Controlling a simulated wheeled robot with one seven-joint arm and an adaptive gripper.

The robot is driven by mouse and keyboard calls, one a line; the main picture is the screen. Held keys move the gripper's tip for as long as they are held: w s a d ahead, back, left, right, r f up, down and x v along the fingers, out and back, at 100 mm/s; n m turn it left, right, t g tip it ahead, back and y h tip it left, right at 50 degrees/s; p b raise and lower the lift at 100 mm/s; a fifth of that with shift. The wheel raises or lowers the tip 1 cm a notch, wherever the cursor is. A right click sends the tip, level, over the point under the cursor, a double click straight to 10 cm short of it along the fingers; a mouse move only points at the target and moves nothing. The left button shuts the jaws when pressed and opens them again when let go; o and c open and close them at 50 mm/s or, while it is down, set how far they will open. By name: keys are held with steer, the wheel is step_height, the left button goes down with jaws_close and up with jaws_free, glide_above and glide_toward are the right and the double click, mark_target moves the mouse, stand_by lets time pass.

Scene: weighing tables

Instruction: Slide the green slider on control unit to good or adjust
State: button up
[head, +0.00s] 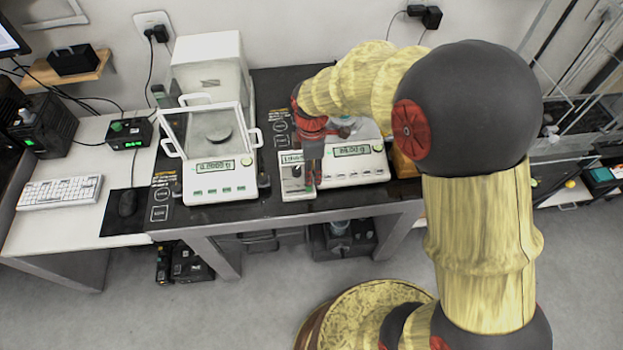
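A small white unit (289,186) with a small display along its top edge stands near the front edge of the dark weighing table. It appears to be the control unit. A dark spot shows on its face, but I cannot make out a green slider, which may be hidden by my gripper. My gripper (313,182), red and dark, points down at the right part of this unit. Its fingers overlap the unit's face in the picture. I cannot tell whether they touch it, or whether they are open or shut.
A balance (358,171) with a lit display stands right beside the unit, partly behind my arm. A glass-shielded balance (219,187) stands to the left. A black box with a green display (128,134), a mouse (128,203) and a keyboard (60,192) are on the white desk.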

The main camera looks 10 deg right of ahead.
step_height(320, 180, up, 5)
steer(key=shift+f, duration=0.1)
stand_by(0.7)
steer(key=s+d+r+m+t, duration=0.2)
steer(key=s+d+r+m, duration=0.3)
steer(key=s+r+m, duration=0.3)
steer(key=s+d+r+m+t, duration=0.3)
steer(key=s+d+r+m, duration=0.2)
steer(key=s+r+m, duration=0.4)
steer(key=s+r, duration=0.1)
steer(key=s, duration=0.2)
steer(key=shift+r+m+t, duration=0.25)
steer(key=shift+m+t, duration=0.05)
